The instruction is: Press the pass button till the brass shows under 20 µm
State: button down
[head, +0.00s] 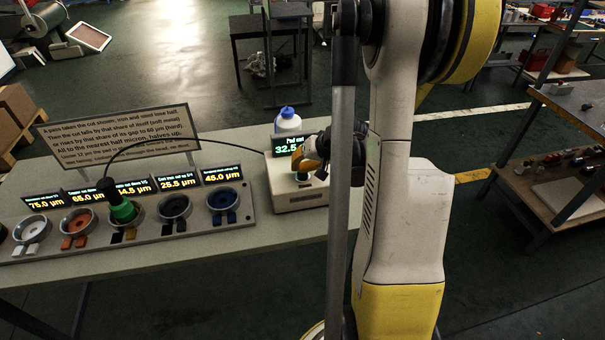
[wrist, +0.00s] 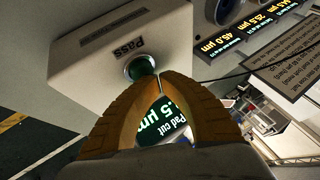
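The pass box (head: 296,190) is white, with a green button (wrist: 139,67) in a metal ring beside a PASS label (wrist: 127,48). Its screen (head: 288,145) reads "Pad cut 32.5", partly hidden by my gripper in the head view. My gripper (wrist: 160,77) has its orange fingertips together, empty, right by the button; I cannot tell whether they touch it. A green and black tool (head: 122,208) with a cable stands in the third ring. The row's screens show 75.0, 65.0, a partly hidden value ending 4.5, 25.5 (head: 178,181) and 45.0 (head: 222,174) µm. Which is brass is too small to read.
A rules sign (head: 118,134) stands behind the row of rings. A white bottle with a blue cap (head: 287,119) stands behind the box. The bench top (head: 250,245) in front is clear. A shelf with loose parts (head: 555,190) is at the right.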

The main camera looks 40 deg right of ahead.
aim_at(299, 173)
jog(key=shift+f+b, duration=0.45)
dwell(0.3)
jog(key=shift+r, duration=0.15)
jog(key=shift+r+p, duration=0.65)
jog(key=shift+r, duration=0.15)
jog(key=shift+r+p, duration=1.85)
jog(key=shift+r, duration=0.7)
